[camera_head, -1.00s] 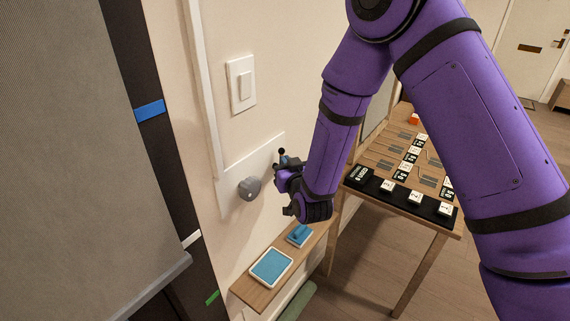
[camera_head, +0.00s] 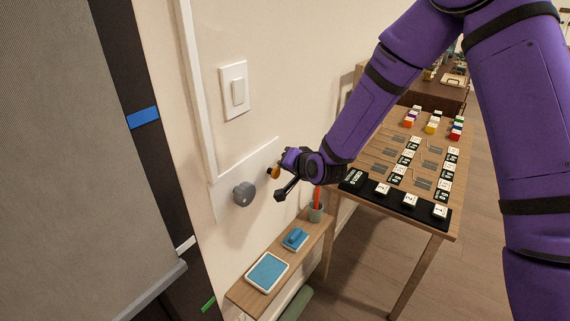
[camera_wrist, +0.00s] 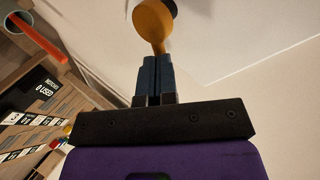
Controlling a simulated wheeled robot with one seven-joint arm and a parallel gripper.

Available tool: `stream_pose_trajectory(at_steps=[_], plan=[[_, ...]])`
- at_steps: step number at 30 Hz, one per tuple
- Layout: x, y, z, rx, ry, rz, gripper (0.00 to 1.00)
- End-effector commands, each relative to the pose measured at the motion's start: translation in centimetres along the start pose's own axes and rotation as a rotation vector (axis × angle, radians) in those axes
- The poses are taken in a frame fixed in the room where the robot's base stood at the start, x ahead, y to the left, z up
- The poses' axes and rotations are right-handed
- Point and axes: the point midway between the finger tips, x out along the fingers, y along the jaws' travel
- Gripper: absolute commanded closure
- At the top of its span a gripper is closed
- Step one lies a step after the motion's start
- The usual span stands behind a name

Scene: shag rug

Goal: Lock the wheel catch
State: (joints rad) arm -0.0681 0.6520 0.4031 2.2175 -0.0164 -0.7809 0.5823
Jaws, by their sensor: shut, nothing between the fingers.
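A white plate (camera_head: 225,207) on the wall carries a round grey knob (camera_head: 244,193) at its left and a small orange lever (camera_head: 275,172) at its right. I cannot tell for sure which is the wheel catch. My gripper (camera_head: 284,168) is at the right part of the plate, beside the orange lever. In the wrist view the orange lever (camera_wrist: 152,25) stands just beyond the blue fingertips (camera_wrist: 157,62). The fingers are pressed together with nothing between them.
A white wall switch (camera_head: 234,90) is above the plate. Below is a narrow wooden shelf (camera_head: 242,291) with a blue pad (camera_head: 267,272), a blue block (camera_head: 296,239) and a cup (camera_head: 315,212) holding a red stick. A wooden table (camera_head: 440,229) with labelled blocks stands at the right.

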Motion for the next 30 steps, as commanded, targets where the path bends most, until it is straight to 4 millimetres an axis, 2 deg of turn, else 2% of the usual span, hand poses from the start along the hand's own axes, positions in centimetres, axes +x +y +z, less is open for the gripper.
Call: stream_pose_trajectory(at_steps=[4,30], plan=[[0.3,0.5,-0.3,0.098,-0.062,0.001,1.00],[0.1,0.1,1.5,0.084,-0.058,0.000,1.00]])
